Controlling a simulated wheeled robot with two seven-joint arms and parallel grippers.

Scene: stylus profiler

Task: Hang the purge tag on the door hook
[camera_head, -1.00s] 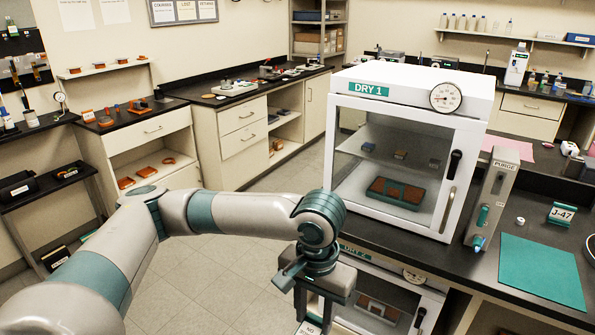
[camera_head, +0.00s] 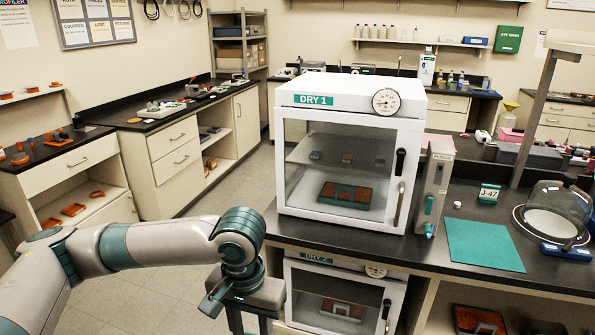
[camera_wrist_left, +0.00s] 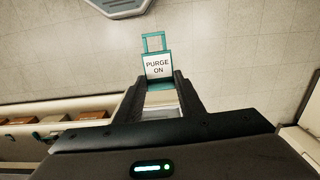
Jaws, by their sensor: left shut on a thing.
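The purge tag (camera_wrist_left: 157,68) is a small white plate reading "PURGE ON" with a teal frame and a teal loop (camera_wrist_left: 153,34) on top. In the left wrist view it sits between the fingertips of my left gripper (camera_wrist_left: 158,84), which is shut on it. In the head view this gripper (camera_head: 250,322) hangs at the bottom edge, left of the lower cabinet; the tag is out of that frame. The DRY 1 cabinet door (camera_head: 345,172) is shut, with a black fitting (camera_head: 400,161) above a pale handle (camera_head: 397,205). I cannot tell whether that fitting is the hook. My right gripper is not in view.
A grey PURGE unit (camera_head: 433,185) stands right of DRY 1 on the black bench. A teal mat (camera_head: 484,245), a J-47 sign (camera_head: 489,194) and a glass dome (camera_head: 560,208) lie further right. DRY 2 (camera_head: 338,292) is below. Open floor (camera_head: 205,190) lies left.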

